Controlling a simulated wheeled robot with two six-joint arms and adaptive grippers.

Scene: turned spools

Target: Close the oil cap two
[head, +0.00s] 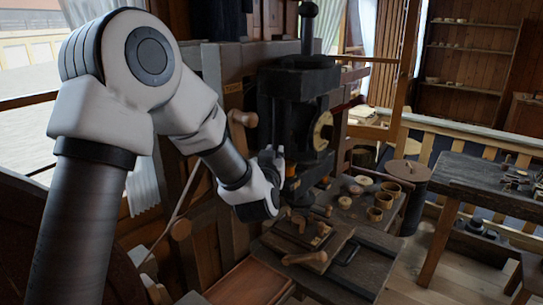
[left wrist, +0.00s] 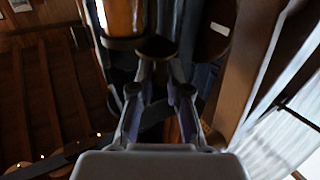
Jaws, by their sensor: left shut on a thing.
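My left gripper (head: 278,163) is at the side of the dark upright machine (head: 300,85), against its lower part. In the left wrist view the fingers of my left gripper (left wrist: 156,68) come together on a small dark round piece, which looks like the oil cap (left wrist: 157,46). Its lower part is hidden between the fingertips. I cannot tell from these frames how far the cap is turned or seated. In the head view the cap is hidden by the gripper and the machine. My right gripper is not in view.
A workbench (head: 372,262) below holds a wooden block, a wooden-handled tool (head: 304,258) and several small turned cups (head: 376,214). A wooden knob (head: 243,118) sticks out left of the machine.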

